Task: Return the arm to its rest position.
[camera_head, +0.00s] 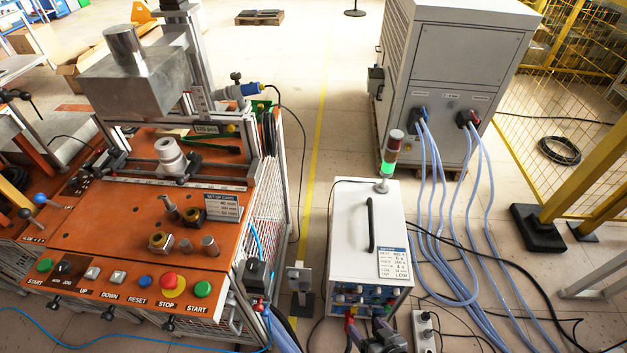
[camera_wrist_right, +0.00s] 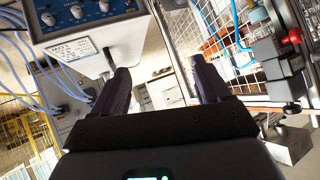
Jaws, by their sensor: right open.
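My right gripper (camera_head: 368,328) shows at the bottom edge of the head view, in front of the white heater box (camera_head: 350,230). In the right wrist view its two dark fingers (camera_wrist_right: 162,78) stand wide apart with nothing between them. The heater box's knobs and white label also show at the upper left of the wrist view (camera_wrist_right: 95,10). Most of my right arm is outside the head view. My left arm and gripper are not in view.
The orange workbench (camera_head: 110,225) with buttons and small metal parts stands at the left. A grey cabinet (camera_head: 450,80) stands behind, with pale blue hoses (camera_head: 437,200) running to the floor. A power strip (camera_head: 424,333) lies at the lower right. A narrow floor gap separates bench and heater box.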

